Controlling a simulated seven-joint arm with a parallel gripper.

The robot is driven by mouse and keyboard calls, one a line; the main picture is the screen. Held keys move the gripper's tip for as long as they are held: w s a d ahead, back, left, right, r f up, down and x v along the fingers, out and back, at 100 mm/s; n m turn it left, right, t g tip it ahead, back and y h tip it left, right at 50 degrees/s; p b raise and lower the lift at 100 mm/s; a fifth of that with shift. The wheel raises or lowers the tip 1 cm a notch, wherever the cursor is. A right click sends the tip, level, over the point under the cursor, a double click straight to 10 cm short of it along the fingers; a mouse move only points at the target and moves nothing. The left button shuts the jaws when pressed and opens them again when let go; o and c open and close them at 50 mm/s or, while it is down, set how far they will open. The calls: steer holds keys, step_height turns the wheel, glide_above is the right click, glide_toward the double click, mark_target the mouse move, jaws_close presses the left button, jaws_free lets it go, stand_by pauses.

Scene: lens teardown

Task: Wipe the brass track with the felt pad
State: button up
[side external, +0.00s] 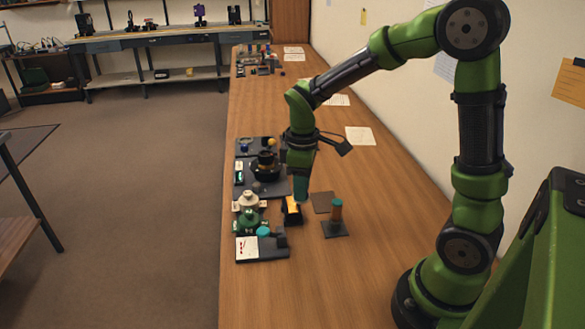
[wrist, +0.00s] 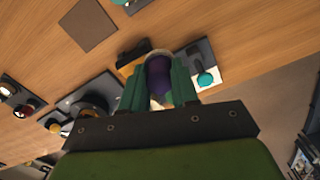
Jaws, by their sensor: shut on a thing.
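My gripper (wrist: 157,82) is shut on a purple piece, seemingly the handle of the felt pad (wrist: 159,78), whose pale rim shows past the fingers in the wrist view. In the side external view my gripper (side external: 301,198) points down at the brass track (side external: 292,204), a yellow block on a dark base, and the pad is hidden there. The brass track also shows in the wrist view (wrist: 130,69), partly covered by the pad and a finger. I cannot tell whether the pad touches it.
A copper post with a teal top (side external: 336,211) stands to the right, by a brown square mat (side external: 322,201). Left are a cream-and-green stack (side external: 248,208) and a teal knob (side external: 263,231) on a dark stand. A dark tray (side external: 273,188) with black round parts lies behind.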

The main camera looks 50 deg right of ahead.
steer(key=shift+w+d+f, duration=0.15)
steer(key=shift+w+f, duration=0.25)
steer(key=shift+f, duration=0.55)
steer(key=shift+w+d+f, duration=0.1)
steer(key=shift+w+f, duration=0.35)
steer(key=shift+f, duration=0.5)
steer(key=shift+w+d+f, duration=0.15)
steer(key=shift+w+f, duration=0.25)
steer(key=shift+f, duration=0.55)
steer(key=shift+w+d+f, duration=0.1)
steer(key=shift+w+f, duration=0.05)
steer(key=shift+w, duration=0.05)
steer(key=shift+c, duration=0.3)
steer(key=shift+w+d+f, duration=0.1)
steer(key=shift+w+d, duration=0.45)
steer(key=shift+d, duration=0.05)
steer(key=shift+w+d, duration=1.8)
steer(key=shift+d, duration=0.1)
steer(key=shift+s+a, duration=2.45)
steer(key=shift+a, duration=0.1)
steer(key=shift+s+a, duration=0.1)
step_height(320, 180, up, 8)
